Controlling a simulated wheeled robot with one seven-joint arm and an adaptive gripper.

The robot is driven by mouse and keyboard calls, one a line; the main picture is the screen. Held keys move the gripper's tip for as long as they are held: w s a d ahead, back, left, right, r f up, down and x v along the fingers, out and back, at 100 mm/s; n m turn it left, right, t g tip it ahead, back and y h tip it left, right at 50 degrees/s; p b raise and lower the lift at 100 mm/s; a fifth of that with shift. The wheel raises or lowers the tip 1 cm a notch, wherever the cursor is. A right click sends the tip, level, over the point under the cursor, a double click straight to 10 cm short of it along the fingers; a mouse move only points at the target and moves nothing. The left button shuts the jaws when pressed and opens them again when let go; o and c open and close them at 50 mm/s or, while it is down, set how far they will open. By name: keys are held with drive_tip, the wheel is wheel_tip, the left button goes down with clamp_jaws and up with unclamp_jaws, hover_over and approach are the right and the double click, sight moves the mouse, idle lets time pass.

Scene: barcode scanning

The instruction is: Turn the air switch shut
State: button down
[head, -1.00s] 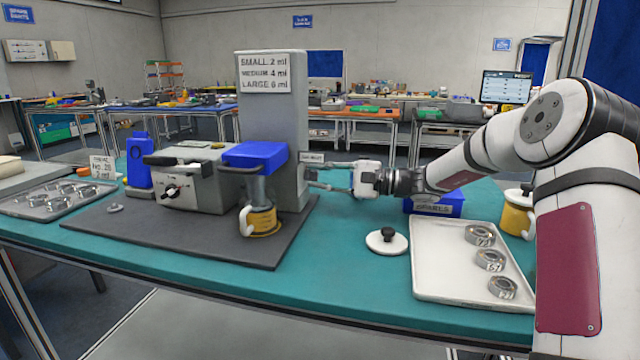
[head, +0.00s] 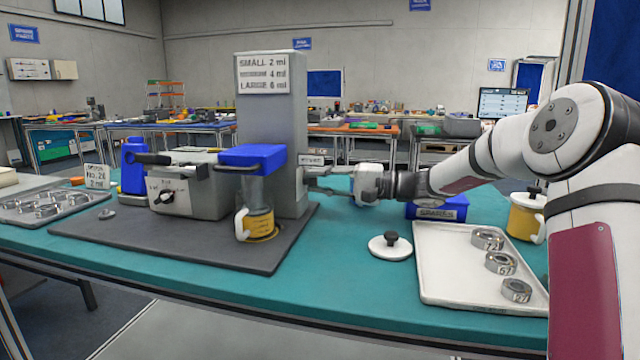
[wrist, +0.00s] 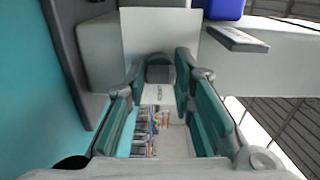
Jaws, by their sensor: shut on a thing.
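The air switch (wrist: 160,72) shows in the wrist view as a small grey knob on a pale plate, on the side of the grey column (head: 270,120). My gripper (wrist: 160,84) is shut on the knob, with a teal-padded finger on each side. In the head view my gripper (head: 309,180) reaches in from the right to the column's right side. The knob is mostly hidden there by the fingers, and its turned position cannot be read.
A small label plate (head: 311,160) juts out just above my fingers. A blue bin (head: 437,208), white lid (head: 390,245) and tray of rings (head: 450,285) lie to the right.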

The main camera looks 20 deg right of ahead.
drive_tip(key=c, duration=1.4)
unclamp_jaws()
drive_tip(key=v, duration=1.2)
